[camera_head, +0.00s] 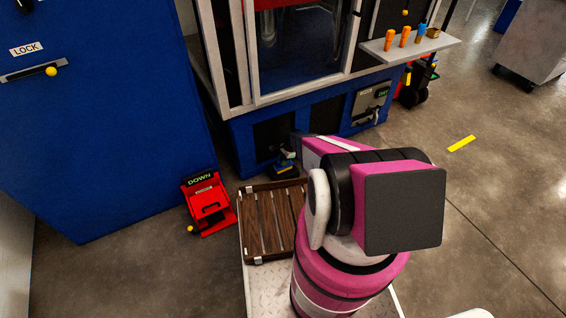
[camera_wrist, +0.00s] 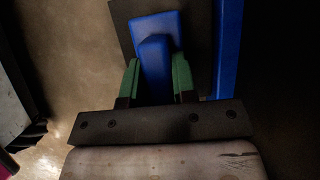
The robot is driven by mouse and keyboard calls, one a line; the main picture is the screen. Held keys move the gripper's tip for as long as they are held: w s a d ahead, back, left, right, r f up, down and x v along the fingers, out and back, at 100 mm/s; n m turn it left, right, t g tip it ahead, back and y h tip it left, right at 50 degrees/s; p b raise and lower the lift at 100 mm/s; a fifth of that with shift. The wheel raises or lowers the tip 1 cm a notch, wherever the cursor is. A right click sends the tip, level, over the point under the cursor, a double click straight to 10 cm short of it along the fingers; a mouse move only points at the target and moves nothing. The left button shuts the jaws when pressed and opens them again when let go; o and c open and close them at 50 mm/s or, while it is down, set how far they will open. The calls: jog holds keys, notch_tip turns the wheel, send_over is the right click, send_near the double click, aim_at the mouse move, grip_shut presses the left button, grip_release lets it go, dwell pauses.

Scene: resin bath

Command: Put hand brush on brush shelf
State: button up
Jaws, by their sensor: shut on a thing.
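In the wrist view my gripper (camera_wrist: 155,72) has its two green fingers closed on either side of a blue piece, which I take for the hand brush (camera_wrist: 152,50). Its blue handle part lies between the fingers and a wider blue part shows beyond; no bristles are clearly visible. In the head view my pink arm hides most of my gripper, low beside the machine's blue base. No brush shelf can be made out for sure. A pale shelf (camera_head: 432,46) on the machine at the upper right carries several small orange and blue items.
A brown slatted wooden rack (camera_head: 268,222) lies on a metal surface left of my arm. A red pedal marked DOWN (camera_head: 208,205) stands on the floor beside the blue cabinet (camera_head: 95,130). The machine's blue base (camera_head: 240,140) is close ahead. Open floor lies right.

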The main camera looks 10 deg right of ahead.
jog(key=shift+f, duration=0.2)
jog(key=o, duration=0.8)
jog(key=shift+o, duration=0.2)
jog(key=v, duration=1.2)
jog(key=s+a+r+n+h, duration=0.1)
jog(key=s+r+n, duration=0.3)
jog(key=s+r, duration=0.3)
jog(key=s+a+r+n+t+h, duration=0.1)
jog(key=s+r+n, duration=0.4)
jog(key=r, duration=1)
jog(key=s+a+r+n+h, duration=0.2)
jog(key=s+r+n, duration=0.3)
jog(key=s+r, duration=0.5)
jog(key=shift+s+a+r, duration=0.2)
jog(key=shift+s+r, duration=0.1)
jog(key=shift+r, duration=0.6)
